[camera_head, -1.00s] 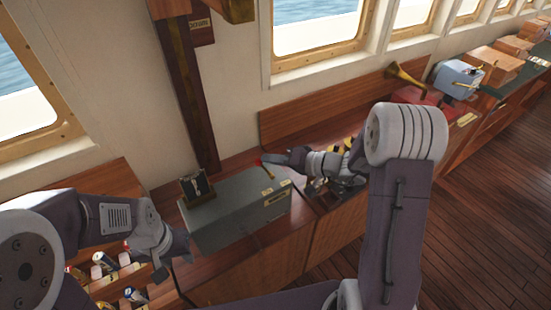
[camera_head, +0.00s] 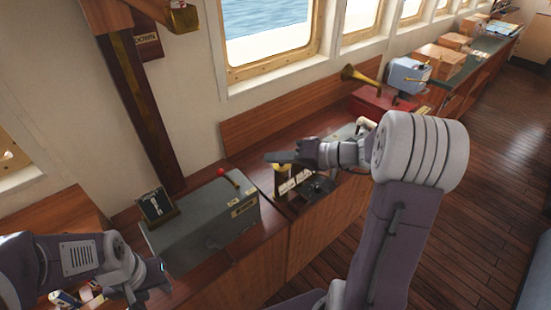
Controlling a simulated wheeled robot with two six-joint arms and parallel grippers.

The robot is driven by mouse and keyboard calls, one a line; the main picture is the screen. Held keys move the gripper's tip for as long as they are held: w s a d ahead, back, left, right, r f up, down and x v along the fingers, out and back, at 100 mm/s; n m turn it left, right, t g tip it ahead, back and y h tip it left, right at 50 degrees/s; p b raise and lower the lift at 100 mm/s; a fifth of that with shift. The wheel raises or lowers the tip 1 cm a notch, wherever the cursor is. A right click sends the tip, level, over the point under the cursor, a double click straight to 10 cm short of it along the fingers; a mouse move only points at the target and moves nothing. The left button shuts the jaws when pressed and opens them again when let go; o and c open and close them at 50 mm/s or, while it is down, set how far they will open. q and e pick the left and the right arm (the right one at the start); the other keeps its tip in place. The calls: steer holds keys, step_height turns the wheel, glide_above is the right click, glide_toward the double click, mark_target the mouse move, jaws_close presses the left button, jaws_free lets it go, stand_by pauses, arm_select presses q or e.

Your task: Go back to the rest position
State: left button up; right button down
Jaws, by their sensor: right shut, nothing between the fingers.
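My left gripper (camera_head: 150,284) is at the lower left, in front of the grey box's left end, with its fingers apart and nothing seen between them. My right gripper (camera_head: 278,158) points left above the wooden counter, to the right of the grey box. Its fingers are together and hold nothing. My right forearm crosses the picture from the lower middle and hides part of the counter behind it.
A grey box (camera_head: 200,236) with a red-knobbed lever (camera_head: 222,173) stands on the counter. A small dark framed panel (camera_head: 156,206) is at its back left. A dark device (camera_head: 317,188) sits below my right gripper. A red box (camera_head: 378,104) with a brass horn (camera_head: 358,76) stands beyond. Wooden floor (camera_head: 480,190) is open at right.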

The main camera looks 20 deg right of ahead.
steer(key=s+a+n+g+y, duration=0.2)
steer(key=s+a+n+g, duration=0.1)
steer(key=a, duration=0.7)
steer(key=s+a+f+n+g+h, duration=0.35)
steer(key=s+f+g, duration=0.3)
steer(key=s, duration=0.45)
steer(key=s+d+f+h, duration=0.3)
steer(key=s+f+h, duration=0.1)
steer(key=s+f, duration=0.15)
steer(key=w+d+f+m+t+h, duration=0.1)
steer(key=w+d+f+m+h, duration=0.1)
steer(key=d+m+h, duration=0.3)
steer(key=d+f, duration=0.1)
steer(key=d, duration=0.3)
steer(key=shift+w+f+t, duration=0.35)
steer(key=shift+f, duration=0.05)
steer(key=shift+d, duration=0.15)
